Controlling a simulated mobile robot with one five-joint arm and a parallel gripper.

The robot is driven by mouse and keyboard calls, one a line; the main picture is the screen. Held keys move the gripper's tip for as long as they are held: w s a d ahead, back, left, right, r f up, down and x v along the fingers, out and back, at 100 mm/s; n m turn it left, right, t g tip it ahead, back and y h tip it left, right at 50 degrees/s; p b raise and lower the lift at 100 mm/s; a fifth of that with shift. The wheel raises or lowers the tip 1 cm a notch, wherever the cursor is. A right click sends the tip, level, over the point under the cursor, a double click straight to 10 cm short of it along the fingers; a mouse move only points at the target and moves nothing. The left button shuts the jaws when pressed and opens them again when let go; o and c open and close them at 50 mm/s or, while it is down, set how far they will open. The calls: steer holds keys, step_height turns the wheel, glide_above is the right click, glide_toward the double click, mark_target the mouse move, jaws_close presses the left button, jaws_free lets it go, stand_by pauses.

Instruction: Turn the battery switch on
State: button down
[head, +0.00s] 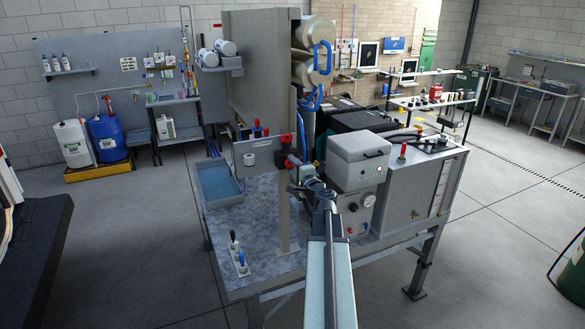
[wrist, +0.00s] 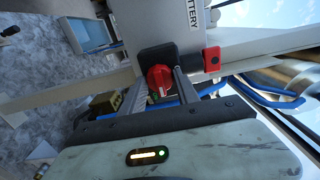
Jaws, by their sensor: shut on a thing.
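The battery switch has a red knob (wrist: 160,82) on a black base (wrist: 152,56), fixed to a grey plate (wrist: 168,18) marked with a label that reads as the end of "BATTERY". My gripper (wrist: 161,92) has its two fingers on either side of the red knob and is shut on it. The fingers partly cover the knob's sides, and I cannot tell its turn position.
A red-capped black part (wrist: 211,58) sits just right of the switch. Blue hoses (wrist: 265,97) run close by on the right. On the bench are a blue tray (head: 216,185) and small levers (head: 237,255). A grey lidded box (head: 358,160) stands right of my arm.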

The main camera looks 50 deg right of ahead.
steer(key=c, duration=0.9)
jaws_free()
steer(key=shift+w, duration=0.1)
steer(key=v, duration=0.8)
